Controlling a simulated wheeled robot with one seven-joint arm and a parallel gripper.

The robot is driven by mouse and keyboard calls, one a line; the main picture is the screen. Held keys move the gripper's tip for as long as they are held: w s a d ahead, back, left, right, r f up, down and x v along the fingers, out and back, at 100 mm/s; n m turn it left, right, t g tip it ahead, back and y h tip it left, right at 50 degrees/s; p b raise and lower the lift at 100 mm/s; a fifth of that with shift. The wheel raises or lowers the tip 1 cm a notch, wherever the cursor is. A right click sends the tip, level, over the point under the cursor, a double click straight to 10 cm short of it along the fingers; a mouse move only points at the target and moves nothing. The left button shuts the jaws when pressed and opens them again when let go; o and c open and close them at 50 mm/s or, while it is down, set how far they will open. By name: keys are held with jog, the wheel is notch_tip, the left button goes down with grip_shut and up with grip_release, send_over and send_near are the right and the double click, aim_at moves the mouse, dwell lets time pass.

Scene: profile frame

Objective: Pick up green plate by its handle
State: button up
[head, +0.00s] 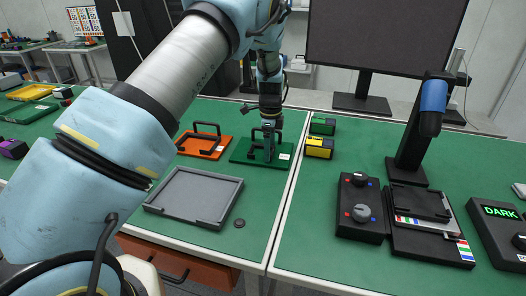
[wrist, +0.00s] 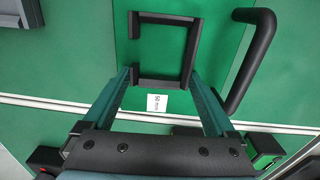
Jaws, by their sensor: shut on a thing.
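The green plate (head: 240,152) lies on the left green table in the head view, near its right edge. The plate also fills the upper part of the wrist view (wrist: 215,30), with a black open frame (wrist: 189,45) and a small white label on it. Its black handle (wrist: 262,50) arches up at the right in the wrist view. I cannot tell whether the plate is off the table.
An orange plate (head: 202,144) with a black handle lies just left. A grey tray (head: 180,203) and small dark disc (head: 239,223) are in front. Green (head: 322,126) and yellow (head: 319,147) blocks stand right of the table seam. A black stand (head: 408,150) is farther right.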

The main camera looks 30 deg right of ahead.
grip_shut()
jog(key=shift+r, duration=0.1)
jog(key=shift+d, duration=0.1)
jog(key=shift+r, duration=0.35)
notch_tip(320, 180, up, 9)
jog(key=b, duration=0.4)
jog(key=shift+r, duration=0.15)
